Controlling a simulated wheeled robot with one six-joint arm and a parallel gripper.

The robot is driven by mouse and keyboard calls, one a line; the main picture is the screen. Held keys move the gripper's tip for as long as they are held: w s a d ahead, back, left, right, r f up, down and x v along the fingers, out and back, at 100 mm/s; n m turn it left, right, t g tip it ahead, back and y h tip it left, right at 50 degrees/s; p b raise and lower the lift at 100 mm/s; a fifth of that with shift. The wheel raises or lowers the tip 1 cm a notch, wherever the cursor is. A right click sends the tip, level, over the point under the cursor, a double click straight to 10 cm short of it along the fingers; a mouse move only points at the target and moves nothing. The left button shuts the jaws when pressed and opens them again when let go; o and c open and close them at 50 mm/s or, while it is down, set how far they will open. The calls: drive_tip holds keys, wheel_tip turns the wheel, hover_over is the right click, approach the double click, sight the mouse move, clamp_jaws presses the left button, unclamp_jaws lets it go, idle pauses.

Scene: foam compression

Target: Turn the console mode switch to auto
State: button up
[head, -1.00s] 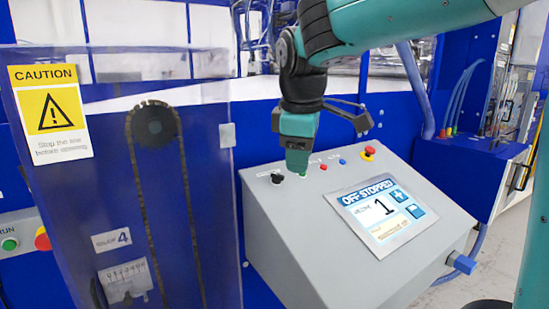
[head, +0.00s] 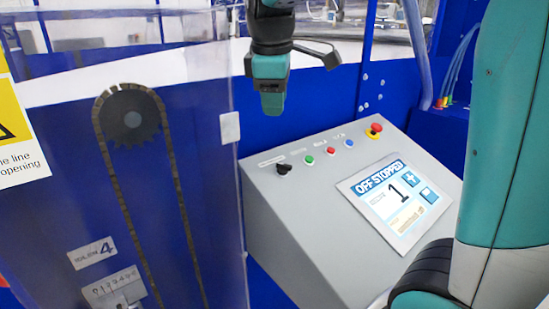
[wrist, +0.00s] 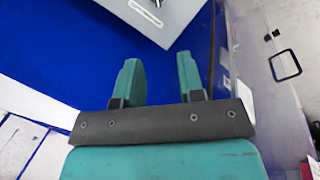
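The grey sloped console (head: 300,225) stands at the centre of the head view. Its black mode switch (head: 284,168) is a small knob at the left end of the row of controls; its pointing direction is too small to read. The console screen (head: 395,198) reads "OFF STOPPED" with a large 1. My gripper (head: 271,108) hangs above and behind the switch, clear of the panel. In the wrist view, the two teal fingers of my gripper (wrist: 160,78) stand apart with nothing between them.
A green button (head: 309,160), a red button (head: 330,152), a blue button (head: 349,143) and a red emergency stop (head: 374,131) line the panel's top. A clear guard (head: 190,95) with a chain behind it stands left of the console. Space above the panel is free.

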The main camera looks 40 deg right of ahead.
sight(280, 163)
drive_tip(key=x, duration=0.5)
drive_tip(key=p+x, duration=0.1)
drive_tip(key=x, duration=1)
drive_tip(key=shift+s+d+f+p, duration=0.1)
drive_tip(key=shift+d+f+p, duration=0.05)
drive_tip(key=shift+d+p, duration=0.25)
clamp_jaws()
